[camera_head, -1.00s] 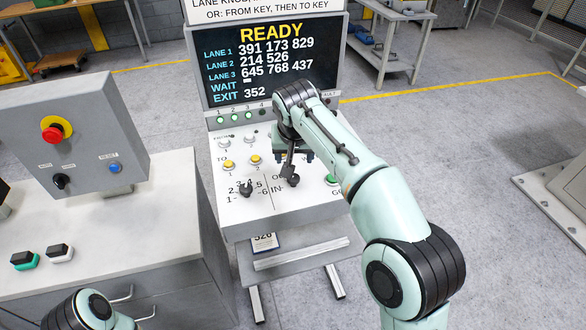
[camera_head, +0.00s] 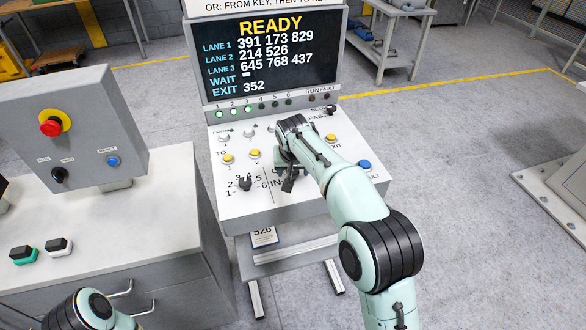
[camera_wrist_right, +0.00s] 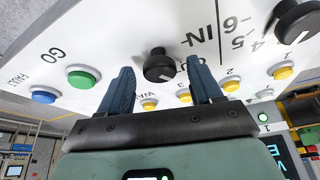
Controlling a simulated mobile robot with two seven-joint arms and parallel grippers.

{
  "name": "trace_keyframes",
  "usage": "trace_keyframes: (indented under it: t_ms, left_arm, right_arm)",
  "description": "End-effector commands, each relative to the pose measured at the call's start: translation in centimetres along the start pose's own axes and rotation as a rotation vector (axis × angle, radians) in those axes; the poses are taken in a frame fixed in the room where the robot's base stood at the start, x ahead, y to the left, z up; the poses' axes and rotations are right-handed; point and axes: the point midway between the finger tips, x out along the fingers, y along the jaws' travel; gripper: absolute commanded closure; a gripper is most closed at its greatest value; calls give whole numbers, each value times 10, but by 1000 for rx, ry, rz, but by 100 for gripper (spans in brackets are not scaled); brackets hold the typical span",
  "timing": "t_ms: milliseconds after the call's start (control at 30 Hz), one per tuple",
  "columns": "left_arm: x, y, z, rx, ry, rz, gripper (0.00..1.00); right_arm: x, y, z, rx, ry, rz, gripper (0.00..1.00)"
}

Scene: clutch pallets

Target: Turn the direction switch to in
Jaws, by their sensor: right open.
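The direction switch is a black round knob (camera_wrist_right: 159,67) on the white sloping panel, beside the printed "IN" label (camera_wrist_right: 203,42). In the head view my right gripper (camera_head: 288,180) covers it. In the wrist view my right gripper (camera_wrist_right: 160,75) is open, with one blue finger on each side of the knob. Whether the fingers touch it, and which way the knob is set, I cannot tell. The "IN" label (camera_head: 276,184) shows left of the gripper in the head view. Of my left arm only a joint shows at the bottom left; its gripper is out of view.
A black numbered lane knob (camera_head: 245,184) stands left of the gripper. Yellow buttons (camera_head: 228,159) lie behind it, a blue fault button (camera_head: 364,165) to the right. A green GO button (camera_wrist_right: 83,77) shows in the wrist view. The display (camera_head: 272,55) reads READY. A grey cabinet (camera_head: 100,220) stands left.

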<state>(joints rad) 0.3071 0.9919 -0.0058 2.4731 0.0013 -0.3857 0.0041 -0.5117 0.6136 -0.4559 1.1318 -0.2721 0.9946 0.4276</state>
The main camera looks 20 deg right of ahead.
Motion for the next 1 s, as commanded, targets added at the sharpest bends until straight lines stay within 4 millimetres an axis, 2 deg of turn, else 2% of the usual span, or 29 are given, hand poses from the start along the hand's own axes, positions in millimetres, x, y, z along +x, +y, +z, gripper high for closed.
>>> trace_keyframes:
  t_ms: [67, 100, 167, 200, 267, 667, 1000]
  left_arm:
    - [0, 0, 0, 0, 0, 0, 57]
    - [0, 0, 0, 0, 0, 0, 57]
    - [0, 0, 0, 0, 0, 0, 57]
    - [0, 0, 0, 0, 0, 0, 57]
    - [0, 0, 0, 0, 0, 0, 57]
    - [-4, 2, -2, 1, 3, 1, 57]
    - [-19, 10, -10, 5, 15, 5, 57]
  right_arm:
    - [0, 0, 0, 0, 0, 0, 36]
    - [0, 0, 0, 0, 0, 0, 42]
    - [0, 0, 0, 0, 0, 0, 62]
    - [0, 0, 0, 0, 0, 0, 75]
    - [0, 0, 0, 0, 0, 0, 91]
    - [-1, 1, 0, -52, -2, -22, 91]
    - [-2, 4, -2, -281, -1, -118, 91]
